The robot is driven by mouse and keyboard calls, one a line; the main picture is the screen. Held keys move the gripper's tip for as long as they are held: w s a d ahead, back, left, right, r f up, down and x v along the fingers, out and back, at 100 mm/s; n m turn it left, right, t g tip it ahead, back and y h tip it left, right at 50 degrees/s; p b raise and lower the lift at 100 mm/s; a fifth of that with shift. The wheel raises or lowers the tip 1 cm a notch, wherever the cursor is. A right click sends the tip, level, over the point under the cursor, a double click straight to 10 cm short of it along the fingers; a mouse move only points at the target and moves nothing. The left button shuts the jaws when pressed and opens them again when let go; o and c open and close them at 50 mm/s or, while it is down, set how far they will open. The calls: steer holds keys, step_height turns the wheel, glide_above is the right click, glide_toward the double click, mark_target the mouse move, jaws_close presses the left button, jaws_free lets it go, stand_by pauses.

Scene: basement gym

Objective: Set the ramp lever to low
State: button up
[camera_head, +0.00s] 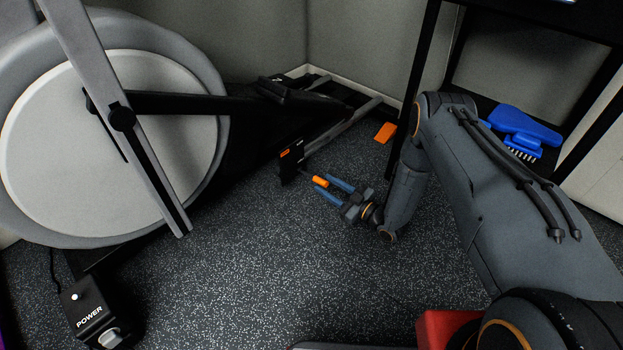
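The ramp lever has an orange handle (320,182) on a thin dark rod. It sticks out from the lower end of the elliptical machine's ramp (330,132), near an orange-marked dark bracket (291,153). My gripper (333,184) has two blue fingers spread apart, and the orange handle lies at or between their tips. I cannot tell whether the fingers touch it. The lever's low mark cannot be made out from here.
The elliptical's large grey wheel (40,150) and its bars fill the left. A black POWER box (88,312) stands at the lower left. A black rack post (412,75) stands close to my arm. Speckled floor in front is clear.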

mark_target(317, 180)
steer(key=b+x, duration=0.2)
steer(key=x, duration=0.4)
steer(key=shift+f, duration=0.1)
steer(key=shift+w+a+b, duration=0.4)
steer(key=shift+a+b, duration=0.1)
steer(key=shift+a, duration=0.1)
jaws_close()
